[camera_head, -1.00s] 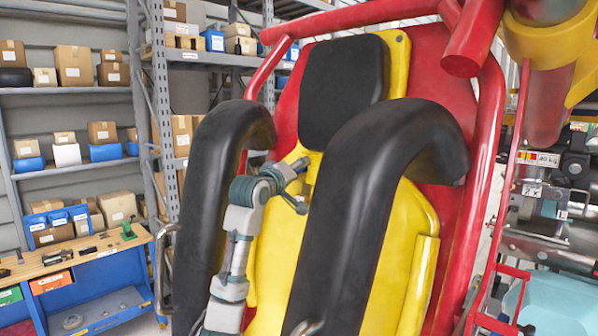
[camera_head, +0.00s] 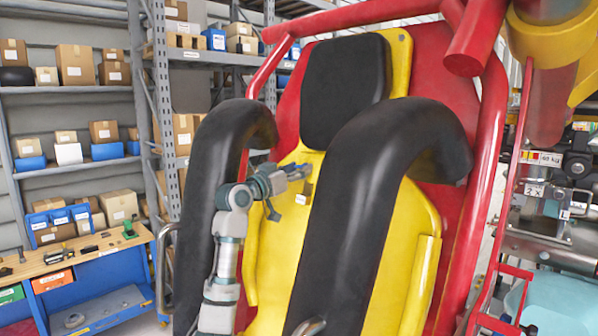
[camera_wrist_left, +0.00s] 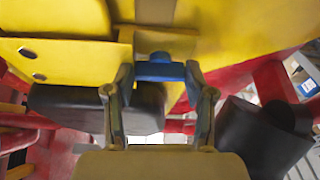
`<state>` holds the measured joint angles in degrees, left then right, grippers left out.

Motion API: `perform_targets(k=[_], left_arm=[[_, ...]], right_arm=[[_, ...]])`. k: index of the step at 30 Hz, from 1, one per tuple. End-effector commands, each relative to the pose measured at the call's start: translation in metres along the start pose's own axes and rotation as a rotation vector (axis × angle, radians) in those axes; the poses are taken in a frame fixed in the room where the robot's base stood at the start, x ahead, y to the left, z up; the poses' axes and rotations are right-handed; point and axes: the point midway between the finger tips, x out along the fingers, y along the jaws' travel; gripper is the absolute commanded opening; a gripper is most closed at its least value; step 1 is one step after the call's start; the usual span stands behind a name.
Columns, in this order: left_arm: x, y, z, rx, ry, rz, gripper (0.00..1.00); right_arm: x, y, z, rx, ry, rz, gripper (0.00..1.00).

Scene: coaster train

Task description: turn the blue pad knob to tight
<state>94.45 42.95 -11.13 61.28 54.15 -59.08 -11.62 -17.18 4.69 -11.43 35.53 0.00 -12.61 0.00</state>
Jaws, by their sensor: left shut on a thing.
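The blue pad knob (camera_wrist_left: 160,70) shows in the left wrist view, against the yellow seat part. My left gripper (camera_wrist_left: 160,78) has one finger on each side of it and is shut on it. In the head view, my left gripper (camera_head: 303,184) is at the yellow seat back, between the two black shoulder restraints. The knob is hidden there. No mark for tight can be made out. My right gripper is not in view.
The left black restraint (camera_head: 215,190) and the right black restraint (camera_head: 350,220) stand close beside my left arm. A black headrest (camera_head: 343,88) is above. A workbench (camera_head: 75,255) and shelves of boxes (camera_head: 72,65) stand at the left.

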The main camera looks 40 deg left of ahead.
Motion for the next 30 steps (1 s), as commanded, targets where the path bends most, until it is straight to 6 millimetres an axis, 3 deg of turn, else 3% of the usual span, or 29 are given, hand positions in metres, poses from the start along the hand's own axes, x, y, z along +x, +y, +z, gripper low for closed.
perform_targets(k=[21,22,24,25,30], left_arm=[[-0.0025,-0.0017,-0.0056,0.078,0.013,0.026,0.19],[-0.0025,-0.0018,-0.0056,0.078,0.013,0.026,0.56],[-0.0024,-0.0017,-0.0054,0.077,0.013,0.026,0.74],[-0.0022,-0.0016,-0.0049,0.077,0.011,0.026,0.79],[-0.0007,-0.001,-0.0025,0.077,0.006,0.028,0.79]], right_arm=[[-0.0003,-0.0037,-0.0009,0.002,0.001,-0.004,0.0],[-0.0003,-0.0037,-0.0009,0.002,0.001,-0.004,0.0],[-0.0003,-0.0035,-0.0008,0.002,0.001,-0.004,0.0],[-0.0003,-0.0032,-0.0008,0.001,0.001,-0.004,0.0],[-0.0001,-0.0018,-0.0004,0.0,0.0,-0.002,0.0]])
